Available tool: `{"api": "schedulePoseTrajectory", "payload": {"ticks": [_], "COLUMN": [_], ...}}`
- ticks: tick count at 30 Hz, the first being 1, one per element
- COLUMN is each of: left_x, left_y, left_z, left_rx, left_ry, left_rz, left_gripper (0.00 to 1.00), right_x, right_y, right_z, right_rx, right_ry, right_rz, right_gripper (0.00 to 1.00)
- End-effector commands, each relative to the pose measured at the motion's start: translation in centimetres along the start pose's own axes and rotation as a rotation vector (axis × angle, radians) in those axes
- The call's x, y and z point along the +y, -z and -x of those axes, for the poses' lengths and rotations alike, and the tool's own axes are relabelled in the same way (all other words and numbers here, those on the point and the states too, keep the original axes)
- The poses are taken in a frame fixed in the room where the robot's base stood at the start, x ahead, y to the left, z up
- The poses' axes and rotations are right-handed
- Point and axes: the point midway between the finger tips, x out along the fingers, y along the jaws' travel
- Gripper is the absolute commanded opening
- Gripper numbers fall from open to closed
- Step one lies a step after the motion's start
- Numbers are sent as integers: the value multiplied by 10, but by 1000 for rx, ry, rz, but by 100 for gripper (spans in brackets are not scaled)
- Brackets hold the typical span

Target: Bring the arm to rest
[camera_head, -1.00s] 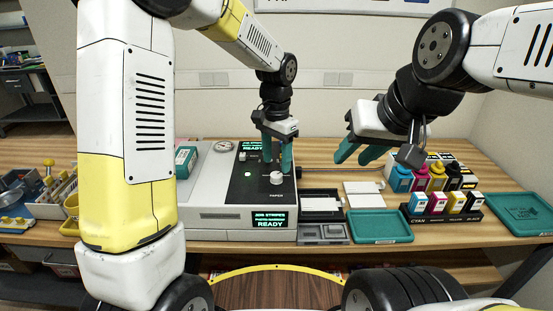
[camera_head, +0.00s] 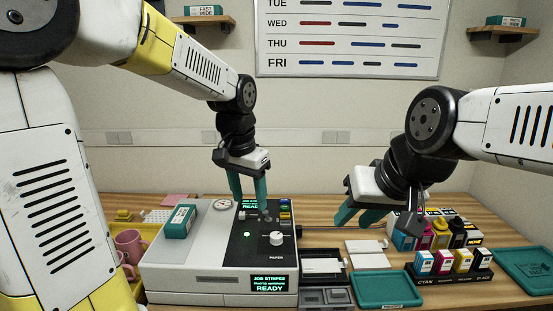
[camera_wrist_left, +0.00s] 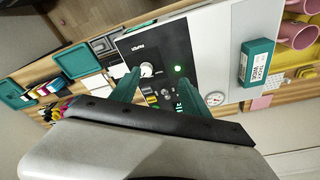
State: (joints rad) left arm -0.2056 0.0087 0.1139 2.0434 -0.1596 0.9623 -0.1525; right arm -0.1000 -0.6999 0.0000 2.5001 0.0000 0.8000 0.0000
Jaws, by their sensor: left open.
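My left gripper (camera_head: 249,184) is open and empty, its teal fingers pointing down above the far part of the press's black control panel. In the left wrist view its two fingers (camera_wrist_left: 157,97) stand apart, with the panel visible between and beyond them. The white press (camera_head: 165,274) stands on the table below, with a PAPER knob (camera_head: 277,238), a lit green light and a screen reading READY. The knob also shows in the left wrist view (camera_wrist_left: 146,69). My right gripper (camera_head: 359,215) hangs at the right, fingers apart and empty, above the table.
A teal boxed item (camera_head: 179,221) and a round gauge (camera_head: 222,204) are on the press top. Pink mugs (camera_head: 130,243) stand left of it. Right are grey trays (camera_head: 325,297), a teal tray (camera_head: 386,289), ink cartridges (camera_head: 461,261) and another teal tray (camera_head: 528,269). A whiteboard (camera_head: 347,38) hangs behind.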

Motion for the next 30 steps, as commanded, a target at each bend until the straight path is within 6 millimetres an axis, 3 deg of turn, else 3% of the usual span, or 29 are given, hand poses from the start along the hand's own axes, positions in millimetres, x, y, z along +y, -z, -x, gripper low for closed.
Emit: {"api": "schedulePoseTrajectory", "payload": {"ticks": [1,6,13,19,30], "left_x": [-4,-7,0,5,6], "left_y": [-18,-73,-132,-151,-152], "left_z": [16,48,64,66,66], "left_rx": [43,175,333,394,399], "left_ry": [9,16,5,-5,-6], "left_rz": [52,219,403,470,476], "left_gripper": [54,54,54,54,54], "right_x": [0,0,0,0,0], "right_y": [0,0,0,0,0], "right_z": [0,0,0,0,0], "right_rx": [0,0,0,0,0], "right_ry": [0,0,0,0,0], "right_rz": [0,0,0,0,0], "right_gripper": [35,35,35,35,35]}}
